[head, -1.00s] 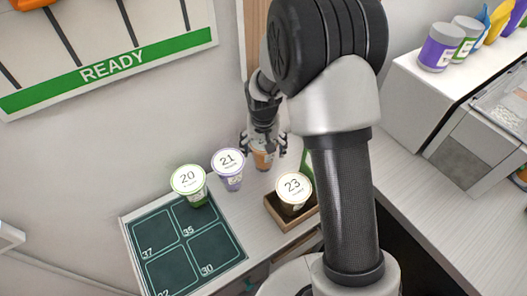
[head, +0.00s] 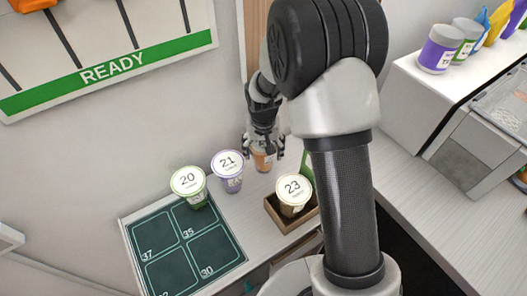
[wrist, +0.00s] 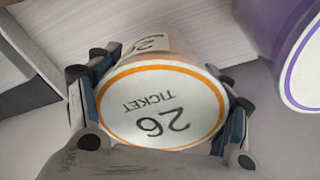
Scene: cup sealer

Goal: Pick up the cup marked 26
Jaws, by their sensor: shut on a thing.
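The cup marked 26 (wrist: 158,108) has a white lid with an orange rim and the word TICKET. It fills the middle of the wrist view, its number upside down there. In the head view its orange-brown side (head: 263,160) shows below my gripper (head: 263,143), near the wall. My gripper is shut on the cup, with fingers on both sides of it in the wrist view (wrist: 160,112). Whether the cup touches the counter is hard to tell.
Cup 21 (head: 229,172), purple, stands close left of the held cup, and cup 20 (head: 189,186), green, further left. Cup 23 (head: 293,192) sits in a brown tray (head: 282,225). A dark numbered mat (head: 186,250) lies at front left. A white machine (head: 440,100) stands right.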

